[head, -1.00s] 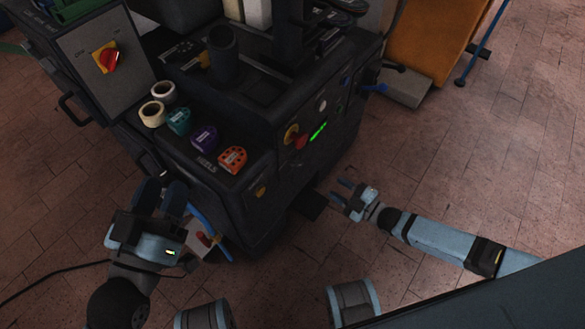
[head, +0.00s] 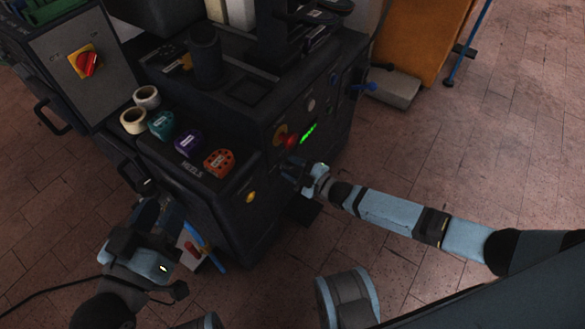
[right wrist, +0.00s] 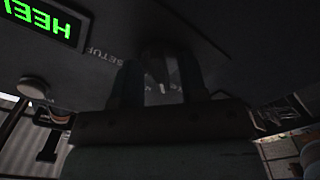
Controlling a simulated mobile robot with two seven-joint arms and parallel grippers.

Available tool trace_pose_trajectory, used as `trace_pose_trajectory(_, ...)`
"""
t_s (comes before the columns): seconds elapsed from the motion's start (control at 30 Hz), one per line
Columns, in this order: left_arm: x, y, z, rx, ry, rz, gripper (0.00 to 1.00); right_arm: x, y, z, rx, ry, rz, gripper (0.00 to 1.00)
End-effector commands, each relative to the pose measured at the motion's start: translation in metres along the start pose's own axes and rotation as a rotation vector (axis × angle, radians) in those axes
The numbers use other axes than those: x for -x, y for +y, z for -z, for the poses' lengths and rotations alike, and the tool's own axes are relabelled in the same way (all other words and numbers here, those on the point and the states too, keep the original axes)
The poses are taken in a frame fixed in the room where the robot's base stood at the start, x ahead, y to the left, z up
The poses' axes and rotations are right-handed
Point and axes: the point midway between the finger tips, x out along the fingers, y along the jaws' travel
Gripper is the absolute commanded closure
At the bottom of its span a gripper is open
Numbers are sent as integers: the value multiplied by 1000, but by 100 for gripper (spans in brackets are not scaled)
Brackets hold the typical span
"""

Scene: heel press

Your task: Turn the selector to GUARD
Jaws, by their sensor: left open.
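The selector (right wrist: 157,72) shows dimly in the right wrist view as a small grey knob on the dark panel, with SETUP lettering to its left. GUARD lettering is not readable, and I cannot make out the selector in the head view. My right gripper (head: 291,173) is at the press's front face, below the red button. In the right wrist view its fingers (right wrist: 160,85) are apart, one on each side of the knob, with a gap showing on the right. My left gripper (head: 160,212) is open and empty, low by the press's left front corner.
A red-and-yellow switch (head: 88,64) is on the grey cabinet.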

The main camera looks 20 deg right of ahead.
Motion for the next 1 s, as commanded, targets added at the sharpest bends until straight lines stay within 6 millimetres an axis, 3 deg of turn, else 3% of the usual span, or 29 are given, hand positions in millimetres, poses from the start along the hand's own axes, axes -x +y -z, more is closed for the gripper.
trace_pose_trajectory(0.2,0,0,0,0,0,0,57,0,0,0,0,-1,0,61)
trace_pose_trajectory(0.37,0,0,0,0,0,0,57,0,0,0,0,-1,0,97)
trace_pose_trajectory(0.4,0,0,0,0,0,0,57,0,0,0,0,-1,0,100)
trace_pose_trajectory(0.77,0,0,3,-1,6,1,57,0,0,0,-41,-1,1,100)
trace_pose_trajectory(1.0,0,2,13,-5,34,3,57,1,1,0,-184,-3,1,100)
